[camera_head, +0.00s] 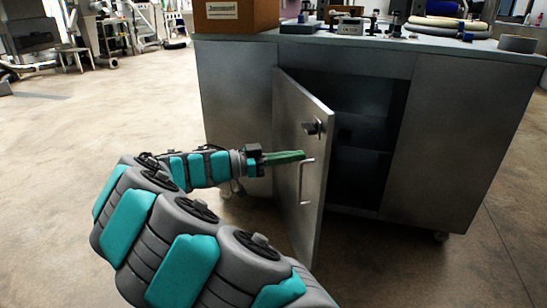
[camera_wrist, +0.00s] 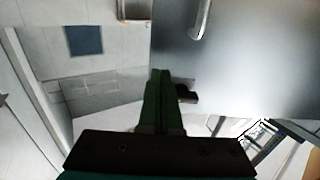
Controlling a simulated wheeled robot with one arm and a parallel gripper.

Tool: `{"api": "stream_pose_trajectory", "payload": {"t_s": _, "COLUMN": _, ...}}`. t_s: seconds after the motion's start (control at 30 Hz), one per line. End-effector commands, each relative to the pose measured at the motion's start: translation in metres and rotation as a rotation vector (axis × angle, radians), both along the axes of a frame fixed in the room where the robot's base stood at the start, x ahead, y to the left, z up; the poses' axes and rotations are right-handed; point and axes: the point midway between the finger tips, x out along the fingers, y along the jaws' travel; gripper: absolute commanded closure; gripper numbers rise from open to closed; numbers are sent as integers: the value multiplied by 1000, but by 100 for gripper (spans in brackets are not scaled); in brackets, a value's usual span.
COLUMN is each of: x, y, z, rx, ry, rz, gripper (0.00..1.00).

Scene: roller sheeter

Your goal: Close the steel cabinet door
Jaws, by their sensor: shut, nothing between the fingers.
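The steel cabinet (camera_head: 440,140) stands ahead with its door (camera_head: 290,150) swung open toward me, hinged on the left side of a dark opening with shelves. The door carries a dark latch (camera_head: 313,128) near its top and a light bar handle (camera_head: 304,181) below. My gripper (camera_head: 302,155) is shut, its green fingers pointing at the door's outer face between latch and handle. I cannot tell whether the tips touch it. In the wrist view the fingers (camera_wrist: 162,75) reach the edge of the door panel (camera_wrist: 240,70), beside the dark latch (camera_wrist: 186,92); part of the handle (camera_wrist: 202,20) shows.
On the cabinet top are a brown box (camera_head: 235,18), a grey roll (camera_head: 517,43), stacked blue and cream rings (camera_head: 447,24) and small fittings. The concrete floor (camera_head: 60,150) to the left is clear. The cabinet stands on casters (camera_head: 440,236).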

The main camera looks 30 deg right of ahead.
Motion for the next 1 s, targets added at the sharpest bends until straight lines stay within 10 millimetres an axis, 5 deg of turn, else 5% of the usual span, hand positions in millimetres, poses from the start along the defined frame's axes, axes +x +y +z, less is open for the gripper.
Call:
{"api": "stream_pose_trajectory", "payload": {"t_s": 0.3, "x": -12, "y": -37, "z": 1, "rx": 0, "ry": -1, "rz": 0, "gripper": 100}}
{"api": "stream_pose_trajectory", "payload": {"t_s": 1.0, "x": -21, "y": -53, "z": 0, "rx": -4, "ry": -2, "rz": 10, "gripper": 100}}
